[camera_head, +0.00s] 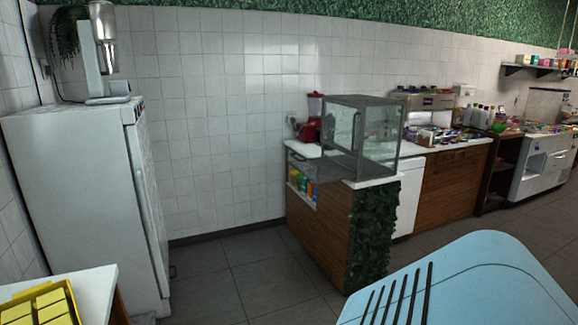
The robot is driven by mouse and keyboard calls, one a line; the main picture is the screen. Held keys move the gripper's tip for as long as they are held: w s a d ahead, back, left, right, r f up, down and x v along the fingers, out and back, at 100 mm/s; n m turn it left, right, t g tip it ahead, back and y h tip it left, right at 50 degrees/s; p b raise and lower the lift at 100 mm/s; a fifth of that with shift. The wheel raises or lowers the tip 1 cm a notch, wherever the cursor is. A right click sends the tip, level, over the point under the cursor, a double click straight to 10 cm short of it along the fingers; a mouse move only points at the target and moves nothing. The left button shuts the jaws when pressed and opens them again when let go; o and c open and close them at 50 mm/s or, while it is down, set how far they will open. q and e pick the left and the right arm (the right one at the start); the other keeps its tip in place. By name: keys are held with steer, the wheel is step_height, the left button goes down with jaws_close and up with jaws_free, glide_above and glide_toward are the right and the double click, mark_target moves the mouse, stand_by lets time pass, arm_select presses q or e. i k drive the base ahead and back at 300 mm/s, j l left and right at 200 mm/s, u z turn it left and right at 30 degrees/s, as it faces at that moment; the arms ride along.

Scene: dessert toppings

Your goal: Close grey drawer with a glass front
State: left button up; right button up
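A grey-framed glass case (378,140) stands on the white counter near the middle of the view. A grey drawer (307,165) sticks out from the case's lower left side, past the counter's edge, so it stands open. Its glass front is small and dark at this distance, and its details are hard to tell. Neither of my grippers is in view, and nothing of mine is seen touching the drawer.
The case's counter (330,222) has wood sides and a leafy end panel. Red appliances (310,128) stand behind the drawer. A white fridge (85,190) stands at left, with a yellow tray (73,298) on a table in front. Grey floor (235,270) is clear between fridge and counter.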

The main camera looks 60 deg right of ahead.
mark_target(325, 169)
steer(key=j+z, duration=0.25)
steer(key=i+z, duration=0.1)
steer(key=z, duration=1.35)
